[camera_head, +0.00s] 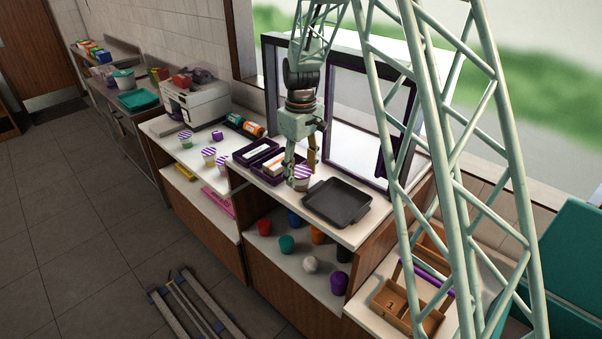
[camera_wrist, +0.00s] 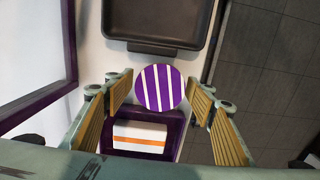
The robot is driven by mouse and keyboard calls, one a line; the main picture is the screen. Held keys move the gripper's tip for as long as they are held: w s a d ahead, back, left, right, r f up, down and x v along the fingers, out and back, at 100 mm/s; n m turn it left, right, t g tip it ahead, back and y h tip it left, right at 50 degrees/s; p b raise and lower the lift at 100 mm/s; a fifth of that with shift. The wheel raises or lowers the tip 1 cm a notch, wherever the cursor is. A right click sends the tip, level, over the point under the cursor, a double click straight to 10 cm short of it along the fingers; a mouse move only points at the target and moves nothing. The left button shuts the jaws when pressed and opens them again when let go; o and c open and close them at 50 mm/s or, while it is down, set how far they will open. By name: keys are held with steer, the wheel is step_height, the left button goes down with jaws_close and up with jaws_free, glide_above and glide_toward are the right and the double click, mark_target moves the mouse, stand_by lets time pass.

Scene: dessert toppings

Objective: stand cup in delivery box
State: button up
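A small cup with a purple-and-white striped lid (camera_head: 301,171) is between the fingers of my gripper (camera_head: 301,160), to the left of the dark tray.
The dark tray (camera_head: 337,202) lies right of the cup. Purple boxes (camera_head: 282,177) with white-and-orange contents lie to its left. Three similar cups (camera_head: 208,155) stand on the left counter. A purple-framed window (camera_head: 345,110) rises behind.

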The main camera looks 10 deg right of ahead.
mark_target(301, 171)
steer(key=shift+r, duration=0.2)
stand_by(0.3)
step_height(301, 171, up, 12)
stand_by(0.7)
stand_by(0.8)
